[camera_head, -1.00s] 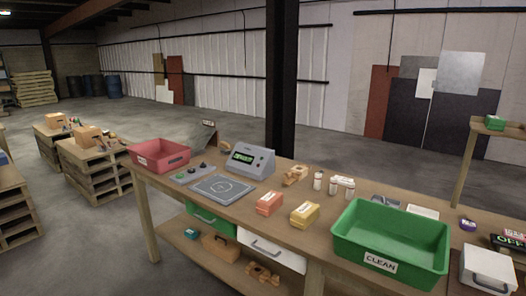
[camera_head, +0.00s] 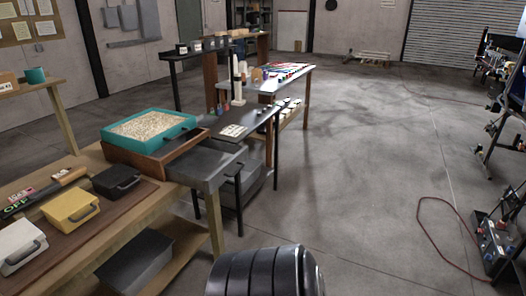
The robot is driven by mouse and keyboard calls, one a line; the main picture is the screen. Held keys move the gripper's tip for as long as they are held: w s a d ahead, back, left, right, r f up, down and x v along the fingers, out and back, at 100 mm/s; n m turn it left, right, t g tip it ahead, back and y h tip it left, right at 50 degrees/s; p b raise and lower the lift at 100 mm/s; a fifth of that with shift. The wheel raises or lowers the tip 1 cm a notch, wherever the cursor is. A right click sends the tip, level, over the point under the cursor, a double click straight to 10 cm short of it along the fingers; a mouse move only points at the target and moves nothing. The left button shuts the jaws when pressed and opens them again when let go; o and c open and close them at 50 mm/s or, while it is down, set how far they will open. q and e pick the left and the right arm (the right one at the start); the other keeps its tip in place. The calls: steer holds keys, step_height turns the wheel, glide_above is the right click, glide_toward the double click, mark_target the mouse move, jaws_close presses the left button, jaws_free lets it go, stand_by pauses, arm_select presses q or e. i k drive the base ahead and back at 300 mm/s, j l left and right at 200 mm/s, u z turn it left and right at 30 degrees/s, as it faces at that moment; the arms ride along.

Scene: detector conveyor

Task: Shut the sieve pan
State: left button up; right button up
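A teal sieve (camera_head: 190,122) full of pale grains sits on a brown wooden frame (camera_head: 135,160) at the right end of the workbench. A dark grey pan (camera_head: 208,166) sticks out of the frame's right side, so it stands pulled open. Its outer end hangs past the bench end, with a thin dark handle or rod at that end. Neither of my grippers is in view. A black ridged arm part of mine shows at the bottom edge, apart from the pan.
Yellow (camera_head: 70,208), black (camera_head: 116,180) and white (camera_head: 19,244) lidded boxes stand left of the frame on the bench (camera_head: 212,205). A dark bin (camera_head: 135,262) is on the lower shelf. A further table (camera_head: 290,75) stands behind. The floor (camera_head: 345,190) to the right is clear up to a red cable (camera_head: 420,225).

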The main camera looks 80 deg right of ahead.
mark_target(206, 165)
steer(key=z, duration=2.2)
